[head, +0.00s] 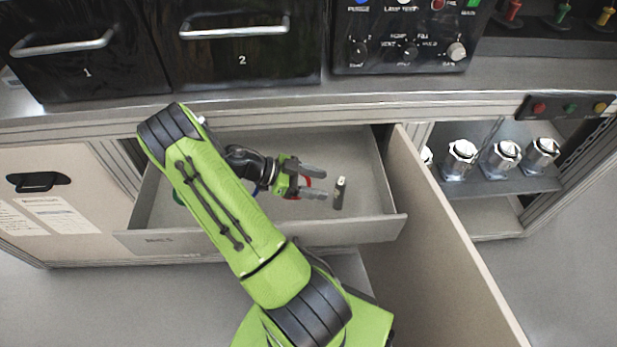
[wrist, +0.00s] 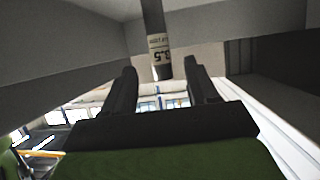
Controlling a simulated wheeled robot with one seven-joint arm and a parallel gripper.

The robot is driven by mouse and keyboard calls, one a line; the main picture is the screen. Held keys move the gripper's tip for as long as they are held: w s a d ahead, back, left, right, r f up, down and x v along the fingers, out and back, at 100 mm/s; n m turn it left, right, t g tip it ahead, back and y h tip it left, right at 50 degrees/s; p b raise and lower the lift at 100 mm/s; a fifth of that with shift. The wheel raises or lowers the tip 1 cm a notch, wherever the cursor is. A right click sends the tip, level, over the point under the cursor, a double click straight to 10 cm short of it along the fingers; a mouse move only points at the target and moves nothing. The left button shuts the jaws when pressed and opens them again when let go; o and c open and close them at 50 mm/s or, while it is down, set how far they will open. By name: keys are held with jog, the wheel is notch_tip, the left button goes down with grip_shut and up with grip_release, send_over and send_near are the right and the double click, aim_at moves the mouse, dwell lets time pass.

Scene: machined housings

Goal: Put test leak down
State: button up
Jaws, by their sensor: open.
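In the wrist view, the test leak (wrist: 156,45) shows a pale label with upside-down figures, just beyond and between my fingertips. My gripper (head: 325,183) is open and empty, low in the drawer, with its fingers pointing right at the test leak. A small gap shows between the fingertips and the cylinder in the head view. The fingers also show in the wrist view (wrist: 160,74).
An open cabinet door (head: 455,240) stands right of the drawer. Beyond it, a shelf holds several silvery hex-topped fittings (head: 500,158). Black drawer units (head: 235,60) and a control panel (head: 405,38) stand on the worktop above.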

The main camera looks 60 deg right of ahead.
jog(key=w+a+r+n+t+y, duration=0.2)
jog(key=w+a+r+n+t, duration=0.8)
jog(key=a+r+n, duration=0.3)
jog(key=s+a+r+n+t+y, duration=0.2)
jog(key=s+a+r+n+t, duration=0.1)
jog(key=a+n, duration=0.6)
jog(key=s+a+r+n+t+y, duration=0.2)
jog(key=s+a+r+n+t, duration=0.1)
jog(key=a+n, duration=0.5)
notch_tip(320, 180, up, 2)
jog(key=shift+s+a+r+n+t, duration=0.25)
jog(key=shift+s+a+n+t, duration=0.2)
jog(key=shift+t, duration=0.45)
